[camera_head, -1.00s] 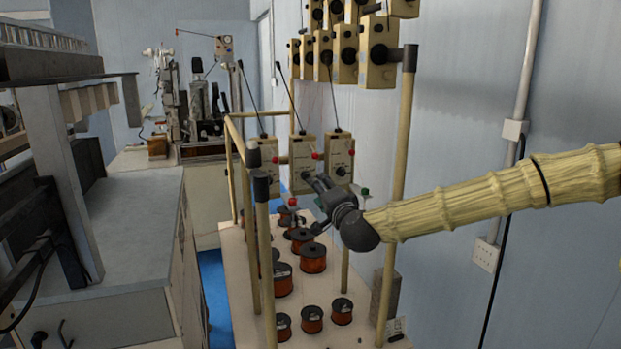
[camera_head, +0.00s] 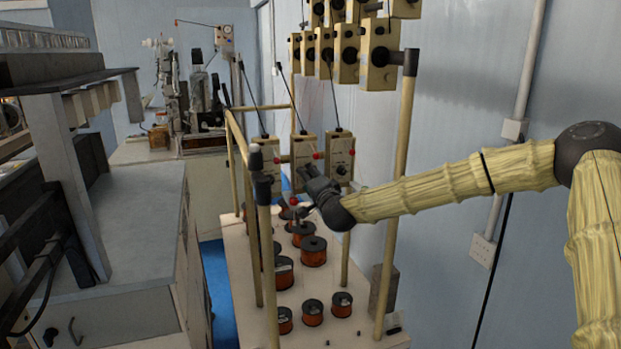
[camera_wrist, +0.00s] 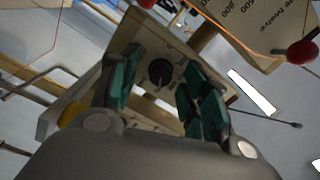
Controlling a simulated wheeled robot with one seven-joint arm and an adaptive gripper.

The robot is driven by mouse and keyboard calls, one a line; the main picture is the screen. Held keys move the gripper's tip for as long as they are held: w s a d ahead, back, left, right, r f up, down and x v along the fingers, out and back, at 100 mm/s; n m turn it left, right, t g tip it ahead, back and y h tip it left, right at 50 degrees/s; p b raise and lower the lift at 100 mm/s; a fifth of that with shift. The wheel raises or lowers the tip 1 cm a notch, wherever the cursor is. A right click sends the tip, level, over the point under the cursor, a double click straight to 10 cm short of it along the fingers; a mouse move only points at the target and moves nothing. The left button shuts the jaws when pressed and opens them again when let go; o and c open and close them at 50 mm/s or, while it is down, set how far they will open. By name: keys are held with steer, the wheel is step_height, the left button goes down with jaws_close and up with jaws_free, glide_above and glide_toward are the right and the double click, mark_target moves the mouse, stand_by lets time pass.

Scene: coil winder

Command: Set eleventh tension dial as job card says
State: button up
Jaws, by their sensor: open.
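In the wrist view a round black dial knob (camera_wrist: 160,73) sits on the face of a cream tension box (camera_wrist: 118,38). My gripper (camera_wrist: 158,88) is open, with one teal finger pad on each side of the dial in the picture; I cannot tell whether they touch it. A neighbouring cream box (camera_wrist: 262,25) at the upper right carries printed numbers and a word reading "twelve". In the head view my gripper (camera_head: 304,173) is in front of the lower row, near the middle tension box (camera_head: 302,148), partly hiding it. No readable job card shows.
Another box (camera_head: 339,152) stands close to the right, with red ball-tipped parts nearby. Cream posts (camera_head: 398,190) frame the rack. Copper wire spools (camera_head: 313,252) stand below on the base. More tension boxes (camera_head: 379,55) hang above. A grey bench (camera_head: 140,225) is left.

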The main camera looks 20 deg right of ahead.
jaws_close()
steer(key=shift+f+n+b, duration=0.1)
steer(key=shift+n+b, duration=1.9)
jaws_free()
